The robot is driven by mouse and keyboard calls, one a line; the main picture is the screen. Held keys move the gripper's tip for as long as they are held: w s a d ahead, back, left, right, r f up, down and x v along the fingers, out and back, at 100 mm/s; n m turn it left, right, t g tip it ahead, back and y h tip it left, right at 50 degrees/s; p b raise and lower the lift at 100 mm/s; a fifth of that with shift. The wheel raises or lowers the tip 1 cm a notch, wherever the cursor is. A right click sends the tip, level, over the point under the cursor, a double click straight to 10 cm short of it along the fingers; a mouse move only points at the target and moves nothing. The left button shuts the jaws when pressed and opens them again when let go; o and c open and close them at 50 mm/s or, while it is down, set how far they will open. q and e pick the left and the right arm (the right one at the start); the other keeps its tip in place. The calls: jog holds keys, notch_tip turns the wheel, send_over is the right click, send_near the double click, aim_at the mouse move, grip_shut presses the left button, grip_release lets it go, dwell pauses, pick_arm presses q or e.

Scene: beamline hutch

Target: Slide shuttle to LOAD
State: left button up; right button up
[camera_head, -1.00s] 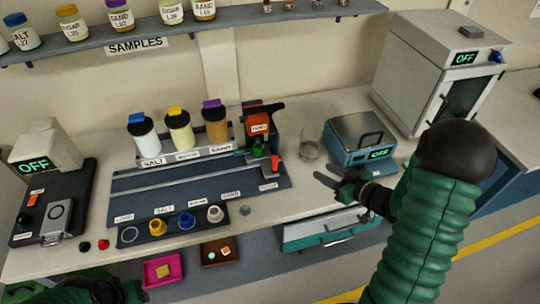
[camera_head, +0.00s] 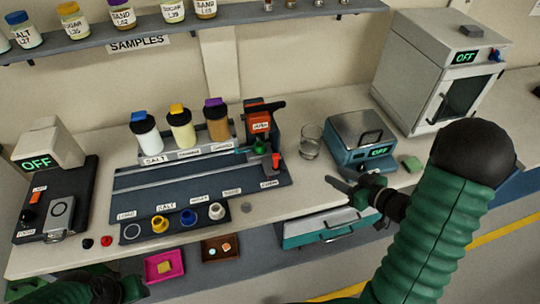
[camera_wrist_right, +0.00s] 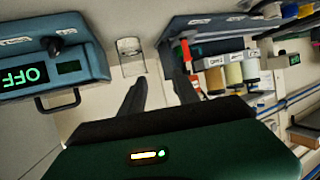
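A dark blue rail station (camera_head: 200,177) with a long pale groove lies on the bench, with the LOAD label (camera_head: 127,215) near its left end. At its right end, under an orange-red unit (camera_head: 258,125), sits a small green part (camera_head: 260,149), which may be the shuttle. A red-tipped lever (camera_head: 276,161) stands beside it. My right gripper (camera_head: 345,187) is open and empty, right of the rail station over the bench's front edge. Its two fingers stand apart in the wrist view (camera_wrist_right: 158,68). My left gripper (camera_head: 118,290) is low at the left, mostly dark; its fingers are unclear.
A glass (camera_head: 310,142) and a blue scale (camera_head: 361,142) stand between my right gripper and a grey oven (camera_head: 437,70). A green block (camera_head: 412,164) lies right of the scale. Three bottles (camera_head: 182,130) stand behind the rail. Coloured cups (camera_head: 188,217) stand in front of it.

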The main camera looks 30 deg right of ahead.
jog(key=v, duration=1.3)
jog(key=shift+s+d, duration=0.25)
